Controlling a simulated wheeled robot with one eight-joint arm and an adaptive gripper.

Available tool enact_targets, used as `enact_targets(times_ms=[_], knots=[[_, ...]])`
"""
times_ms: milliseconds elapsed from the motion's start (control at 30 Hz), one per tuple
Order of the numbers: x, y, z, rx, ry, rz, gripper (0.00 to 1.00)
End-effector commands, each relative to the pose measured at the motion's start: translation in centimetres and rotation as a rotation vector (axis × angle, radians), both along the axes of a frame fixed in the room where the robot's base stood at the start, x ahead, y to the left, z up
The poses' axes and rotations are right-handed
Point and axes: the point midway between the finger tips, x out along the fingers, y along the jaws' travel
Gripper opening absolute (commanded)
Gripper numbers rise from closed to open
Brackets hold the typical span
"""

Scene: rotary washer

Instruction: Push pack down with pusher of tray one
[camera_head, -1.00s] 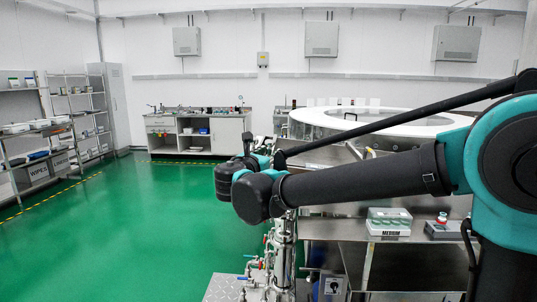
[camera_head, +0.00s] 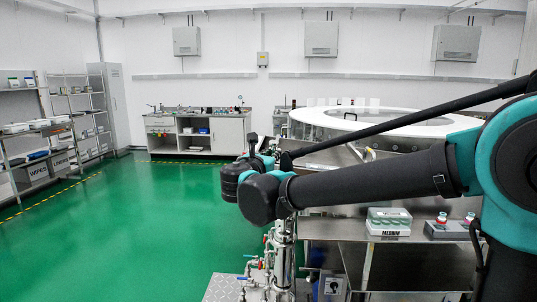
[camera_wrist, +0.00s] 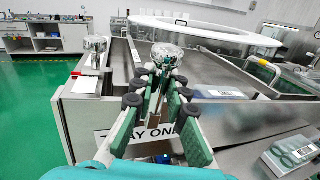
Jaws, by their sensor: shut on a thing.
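In the wrist view my gripper (camera_wrist: 160,84) is shut, its fingertips close together just below a shiny round knob (camera_wrist: 168,55), which looks like the pusher of tray one. The fingertips hide its lower part. The tray's "TRAY ONE" label (camera_wrist: 152,134) shows in part behind the fingers. A pack with a white label (camera_wrist: 225,93) lies on the metal surface to the right of the fingers.
A second shiny knob (camera_wrist: 95,46) stands to the left. The large round washer (camera_head: 350,120) is behind. Open green floor (camera_head: 120,230) lies to the left.

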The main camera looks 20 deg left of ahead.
Motion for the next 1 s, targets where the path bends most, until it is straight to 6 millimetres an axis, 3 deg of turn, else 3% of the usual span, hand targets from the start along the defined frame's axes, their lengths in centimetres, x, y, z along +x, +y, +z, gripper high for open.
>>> enact_targets(times_ms=[600, 800, 1000], knots=[[3.7, -15.8, -1.8, 0.001, 0.001, -0.008, 0.0], [4.4, -18.8, -2.1, 0.001, 0.001, -0.006, 0.0], [4.7, -19.9, -2.3, 0.001, 0.001, -0.003, 0.0]])
